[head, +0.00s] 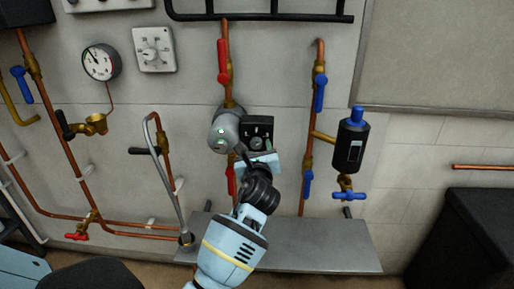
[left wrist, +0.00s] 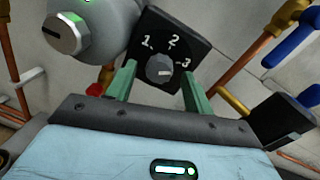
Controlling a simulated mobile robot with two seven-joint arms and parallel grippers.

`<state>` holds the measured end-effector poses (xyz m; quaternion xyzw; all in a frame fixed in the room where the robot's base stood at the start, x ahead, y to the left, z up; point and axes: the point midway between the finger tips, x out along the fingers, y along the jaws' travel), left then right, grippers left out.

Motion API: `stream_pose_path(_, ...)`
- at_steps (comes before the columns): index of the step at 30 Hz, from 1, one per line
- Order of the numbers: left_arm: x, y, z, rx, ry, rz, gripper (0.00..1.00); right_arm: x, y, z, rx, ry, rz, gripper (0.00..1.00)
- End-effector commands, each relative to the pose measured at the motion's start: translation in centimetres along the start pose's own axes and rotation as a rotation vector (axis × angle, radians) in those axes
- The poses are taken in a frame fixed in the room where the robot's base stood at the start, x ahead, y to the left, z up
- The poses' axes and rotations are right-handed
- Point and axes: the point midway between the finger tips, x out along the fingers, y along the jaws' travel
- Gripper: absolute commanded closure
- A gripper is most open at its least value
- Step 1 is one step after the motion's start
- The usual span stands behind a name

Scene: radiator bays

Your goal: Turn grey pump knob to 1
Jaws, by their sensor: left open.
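The grey pump knob (left wrist: 158,68) sits on a black plate (left wrist: 178,31) marked 1, 2 and 3. Its pale mark points right, roughly towards the 3. The plate also shows in the head view (head: 259,125), beside the grey pump body (head: 223,131). My left gripper (head: 262,153) is just below the plate in the head view. In the left wrist view its green fingers (left wrist: 158,76) are open, one on each side of the knob, with gaps visible. I cannot tell how far the tips are from the plate. My right gripper is not in view.
A larger grey knob (left wrist: 66,33) is on the pump body, left of the plate. Copper pipes with red (head: 222,62) and blue (head: 320,93) valve handles run near the pump. A black cylinder (head: 350,146) stands to the right. A grey ledge (head: 320,245) lies below.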

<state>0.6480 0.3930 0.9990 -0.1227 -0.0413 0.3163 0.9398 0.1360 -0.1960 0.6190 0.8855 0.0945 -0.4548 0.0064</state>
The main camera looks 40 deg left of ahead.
Motion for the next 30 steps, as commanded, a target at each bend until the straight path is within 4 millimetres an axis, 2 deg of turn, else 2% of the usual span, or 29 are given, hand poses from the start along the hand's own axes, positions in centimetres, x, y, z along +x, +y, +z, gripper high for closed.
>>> stream_pose_path(6,1.41,0.04,-0.02,-0.001,0.0,0.001,0.48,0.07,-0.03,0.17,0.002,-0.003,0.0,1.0)
stream_pose_path(14,1.48,0.02,0.01,-0.001,0.0,0.0,0.48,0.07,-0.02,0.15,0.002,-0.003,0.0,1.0)
stream_pose_path(24,1.46,0.03,0.0,-0.001,0.0,0.0,0.91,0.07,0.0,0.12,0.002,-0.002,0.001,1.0)
stream_pose_path(30,1.45,0.02,0.05,-0.013,0.001,0.001,0.92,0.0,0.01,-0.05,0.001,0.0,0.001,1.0)
